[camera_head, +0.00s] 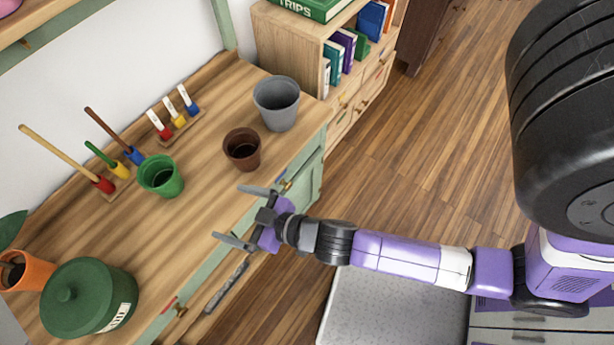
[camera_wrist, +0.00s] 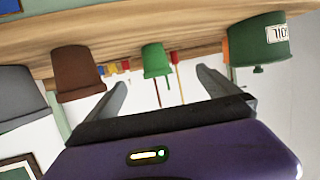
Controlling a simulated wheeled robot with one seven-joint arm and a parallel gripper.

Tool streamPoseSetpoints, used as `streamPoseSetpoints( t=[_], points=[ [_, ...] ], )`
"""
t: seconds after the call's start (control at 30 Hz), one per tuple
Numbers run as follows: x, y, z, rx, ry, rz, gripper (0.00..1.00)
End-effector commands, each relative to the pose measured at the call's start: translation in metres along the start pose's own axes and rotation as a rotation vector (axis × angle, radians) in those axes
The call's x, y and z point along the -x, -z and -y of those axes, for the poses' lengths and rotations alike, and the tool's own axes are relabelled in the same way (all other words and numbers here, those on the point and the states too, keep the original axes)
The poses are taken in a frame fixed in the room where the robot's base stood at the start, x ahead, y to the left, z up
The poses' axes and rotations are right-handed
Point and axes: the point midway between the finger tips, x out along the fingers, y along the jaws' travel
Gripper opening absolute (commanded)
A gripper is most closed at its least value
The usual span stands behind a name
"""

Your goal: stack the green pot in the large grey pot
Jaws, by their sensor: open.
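The small green pot (camera_head: 161,176) stands upright on the wooden tabletop, left of my gripper; it looks empty. The large grey pot (camera_head: 277,104) stands upright near the table's right end, behind a brown pot. My gripper (camera_head: 236,214) is open and empty at the table's front edge, its fingers pointing toward the green pot with a gap between. In the wrist view, which looks upside down, the green pot (camera_wrist: 156,61) shows between the open fingers (camera_wrist: 162,88), farther off. The grey pot (camera_wrist: 18,85) is at that view's left edge, partly cut off.
A brown pot (camera_head: 242,150) stands between the green and grey pots. A lidded green canister (camera_head: 89,298) and an orange pot (camera_head: 27,271) are at the front left. The wood between my gripper and the green pot is clear.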

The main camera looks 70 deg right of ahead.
Motion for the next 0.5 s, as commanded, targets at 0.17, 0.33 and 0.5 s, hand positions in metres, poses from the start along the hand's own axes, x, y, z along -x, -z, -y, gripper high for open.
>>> streamPoseSetpoints(
  t=[0.17,0.33,0.5],
  points=[
    [0.087,0.005,0.003,0.005,0.042,0.000,1.00],
    [0.159,0.031,0.003,0.009,0.059,-0.018,1.00],
    [0.210,0.065,-0.001,0.012,0.053,-0.037,1.00]
  ],
)
